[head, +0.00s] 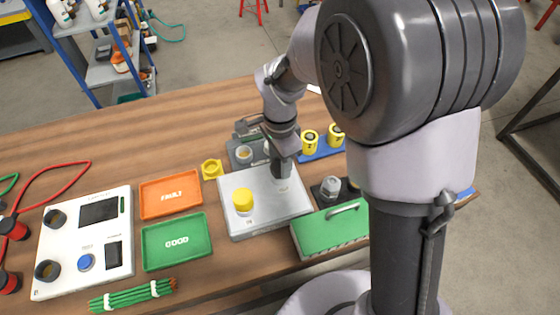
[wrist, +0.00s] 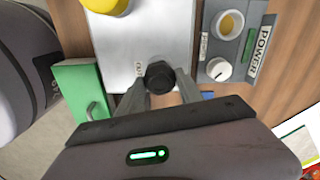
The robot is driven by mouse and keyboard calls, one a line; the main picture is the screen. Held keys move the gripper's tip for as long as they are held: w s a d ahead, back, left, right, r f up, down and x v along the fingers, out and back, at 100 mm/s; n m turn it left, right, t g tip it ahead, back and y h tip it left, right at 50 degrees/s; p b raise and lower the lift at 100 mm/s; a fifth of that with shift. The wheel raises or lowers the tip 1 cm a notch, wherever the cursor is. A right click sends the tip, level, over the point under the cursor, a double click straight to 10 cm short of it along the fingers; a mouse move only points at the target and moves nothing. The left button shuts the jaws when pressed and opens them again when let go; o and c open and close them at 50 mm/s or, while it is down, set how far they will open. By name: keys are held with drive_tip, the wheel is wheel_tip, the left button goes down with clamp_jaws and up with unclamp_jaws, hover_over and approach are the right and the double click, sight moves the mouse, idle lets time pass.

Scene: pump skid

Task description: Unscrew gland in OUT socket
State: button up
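The black gland (wrist: 160,75) sits upright at the OUT end of a light grey metal box (head: 262,200), which also shows in the wrist view (wrist: 150,35). My gripper (head: 282,178) points down over that end of the box. In the wrist view my gripper (wrist: 160,88) has one finger on each side of the gland, very close to it. Whether the fingers touch it cannot be told. The OUT socket is hidden under the gland. A yellow cap (head: 243,200) stands at the other end of the box.
A grey power unit (wrist: 232,40) with a knob is beside the box. A green case (head: 330,230) lies close on the other side. Orange FAULT (head: 171,196) and green GOOD (head: 176,242) trays, a white tester (head: 85,240) and a yellow nut (head: 211,169) are left. Yellow cylinders (head: 310,141) stand behind.

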drive_tip(key=c, duration=0.6)
drive_tip(key=n+p, duration=0.1)
drive_tip(key=n, duration=0.1)
drive_tip(key=shift+r+n, duration=0.1)
drive_tip(key=shift+n, duration=0.2)
drive_tip(key=shift+n+p, duration=0.3)
drive_tip(key=shift+n, duration=0.7)
drive_tip(key=n+p, duration=0.1)
drive_tip(key=n, duration=0.1)
drive_tip(key=shift+n, duration=1.3)
drive_tip(key=o, duration=1.4)
drive_tip(key=shift+o, duration=0.2)
